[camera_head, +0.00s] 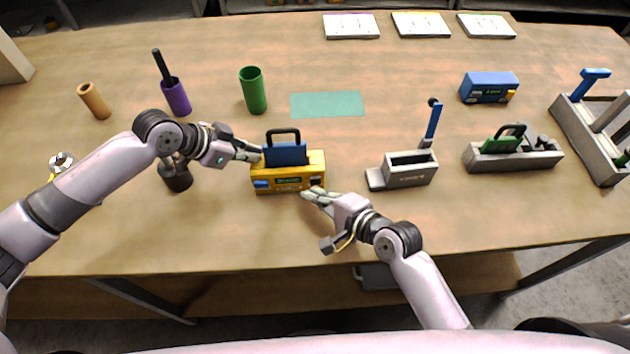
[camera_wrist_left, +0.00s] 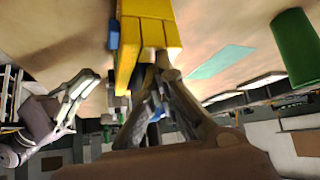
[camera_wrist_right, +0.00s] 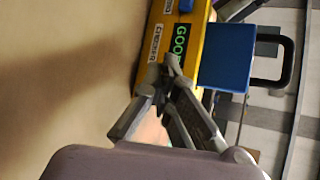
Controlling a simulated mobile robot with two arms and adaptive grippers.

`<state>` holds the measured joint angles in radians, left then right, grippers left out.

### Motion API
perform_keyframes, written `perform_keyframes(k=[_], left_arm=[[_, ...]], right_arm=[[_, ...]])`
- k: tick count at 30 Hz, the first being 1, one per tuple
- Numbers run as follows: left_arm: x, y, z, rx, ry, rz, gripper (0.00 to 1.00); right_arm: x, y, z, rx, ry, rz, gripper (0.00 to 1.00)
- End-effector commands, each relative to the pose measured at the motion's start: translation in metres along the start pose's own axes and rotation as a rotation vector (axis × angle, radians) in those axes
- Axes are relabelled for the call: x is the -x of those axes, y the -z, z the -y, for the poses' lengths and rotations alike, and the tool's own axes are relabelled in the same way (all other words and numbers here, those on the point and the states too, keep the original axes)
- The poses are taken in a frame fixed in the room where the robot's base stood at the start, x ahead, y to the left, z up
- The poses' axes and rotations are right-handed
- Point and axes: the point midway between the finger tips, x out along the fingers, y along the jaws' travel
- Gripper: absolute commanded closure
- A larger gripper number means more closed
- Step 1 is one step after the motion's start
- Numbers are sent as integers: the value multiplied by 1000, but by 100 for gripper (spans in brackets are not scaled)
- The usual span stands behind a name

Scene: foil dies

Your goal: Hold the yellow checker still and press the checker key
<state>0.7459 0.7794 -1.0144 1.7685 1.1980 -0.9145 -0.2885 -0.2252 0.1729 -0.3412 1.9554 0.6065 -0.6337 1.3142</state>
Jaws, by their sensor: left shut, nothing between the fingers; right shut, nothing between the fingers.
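The yellow checker (camera_head: 317,160) stands on the table between my grippers; it also shows in the left wrist view (camera_wrist_left: 147,25). A blue block with a black handle (camera_head: 285,154) sits in its top. Its front has a blue key-like part (camera_head: 262,184) at the left, a green display (camera_wrist_right: 180,40) reading "GOO…", partly cut off, and a dark part (camera_head: 316,181) at the right. My left gripper (camera_head: 257,154) is shut at the checker's left end, touching or nearly so. My right gripper (camera_head: 308,193) is shut and empty at the front's lower right; contact is unclear.
A grey device with a blue lever (camera_head: 408,170) and a grey holder with a green block (camera_head: 515,157) stand right. A dark cup (camera_head: 176,177) is under my left arm. Table in front is clear.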

Motion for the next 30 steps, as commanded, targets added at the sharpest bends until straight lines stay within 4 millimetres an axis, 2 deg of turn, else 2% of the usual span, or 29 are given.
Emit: perform_keyframes(k=[1, 13, 30], left_arm=[[-4, -8, -3, 5, -9, 17, 100], [-4, -8, -3, 5, -9, 17, 100], [-4, -8, -3, 5, -9, 17, 100]], right_arm=[[2, -1, -2, 0, -1, 0, 100], [6, -4, -5, 0, 0, 0, 100], [42, -31, -32, -1, -1, 0, 100]])
